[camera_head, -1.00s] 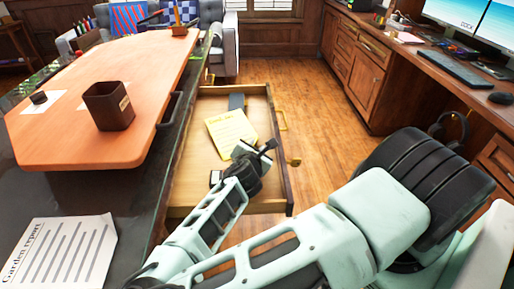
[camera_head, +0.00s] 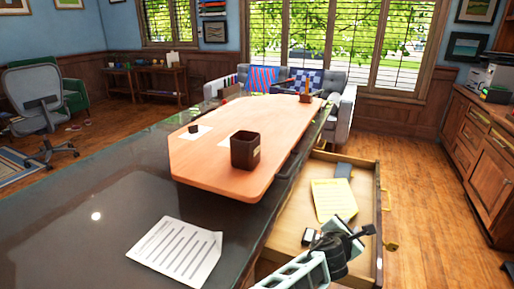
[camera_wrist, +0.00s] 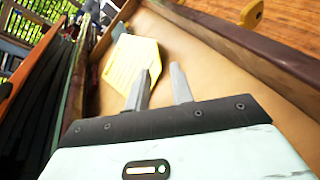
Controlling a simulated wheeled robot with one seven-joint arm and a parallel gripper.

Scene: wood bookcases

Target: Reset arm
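My gripper (camera_head: 340,232) is over the near end of the open drawer (camera_head: 293,228) in the head view. The wrist view shows its two grey fingers (camera_wrist: 161,84) apart, with nothing between them. A yellow sheet of paper (camera_head: 334,200) lies in the drawer beyond the gripper, and it also shows in the wrist view (camera_wrist: 127,66) past the fingertips. A dark grey object (camera_head: 343,170) lies at the drawer's far end. I cannot tell whether the gripper touches the drawer.
The drawer juts from the right side of a dark desk (camera_head: 90,215). A brown pen cup (camera_head: 245,150) stands on its orange top (camera_head: 200,165). A white printed sheet (camera_head: 175,250) lies nearer. Wood floor (camera_head: 425,190) is clear right of the drawer, before the cabinets (camera_head: 485,165).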

